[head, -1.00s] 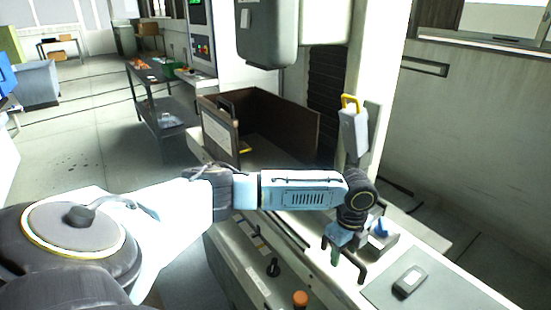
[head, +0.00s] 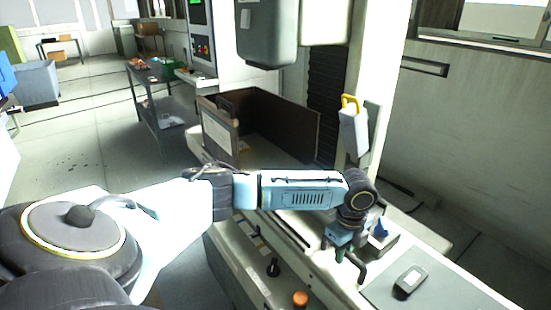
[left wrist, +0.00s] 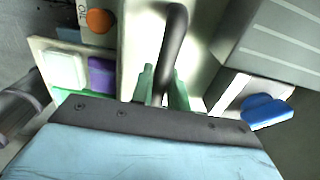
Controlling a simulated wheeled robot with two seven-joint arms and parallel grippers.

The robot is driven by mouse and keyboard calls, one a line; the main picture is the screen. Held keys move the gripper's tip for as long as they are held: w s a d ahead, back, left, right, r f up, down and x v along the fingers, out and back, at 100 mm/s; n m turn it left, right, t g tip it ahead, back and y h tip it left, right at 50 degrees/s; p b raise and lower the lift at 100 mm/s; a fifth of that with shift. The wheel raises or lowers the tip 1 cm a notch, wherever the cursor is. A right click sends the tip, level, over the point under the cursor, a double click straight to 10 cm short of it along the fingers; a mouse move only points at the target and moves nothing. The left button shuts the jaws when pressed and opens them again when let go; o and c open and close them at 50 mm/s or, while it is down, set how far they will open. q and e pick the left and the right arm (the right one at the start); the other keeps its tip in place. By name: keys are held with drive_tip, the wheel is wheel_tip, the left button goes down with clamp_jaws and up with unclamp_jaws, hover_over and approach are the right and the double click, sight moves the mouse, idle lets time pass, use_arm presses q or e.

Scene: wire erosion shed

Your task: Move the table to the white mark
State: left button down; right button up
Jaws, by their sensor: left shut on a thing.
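My left gripper (head: 341,256) has green fingertips and reaches down over the pale bed of the machine. In the left wrist view the fingers (left wrist: 160,88) are shut on a black bar handle (left wrist: 173,45), one on each side of it. In the head view the handle (head: 362,268) shows just right of the fingers, partly hidden by them. The handle stands on a pale surface; I cannot tell where the table's edges are. I cannot pick out the white mark for certain. My right gripper is not in view.
A small block with a blue top (head: 381,228) sits close right of the gripper. An orange button (head: 300,299) and a black knob (head: 272,267) are in front. A brown open box (head: 285,128) stands behind.

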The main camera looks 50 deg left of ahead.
use_arm(q)
drive_tip(key=shift+a, duration=0.2)
idle(0.4)
drive_tip(key=shift+w+a+r, duration=0.1)
drive_tip(key=shift+a, duration=0.5)
drive_tip(key=shift+a+p, duration=0.3)
drive_tip(key=shift+a, duration=0.55)
drive_tip(key=shift+d, duration=0.3)
drive_tip(key=shift+d+p, duration=0.1)
drive_tip(key=shift+p, duration=0.45)
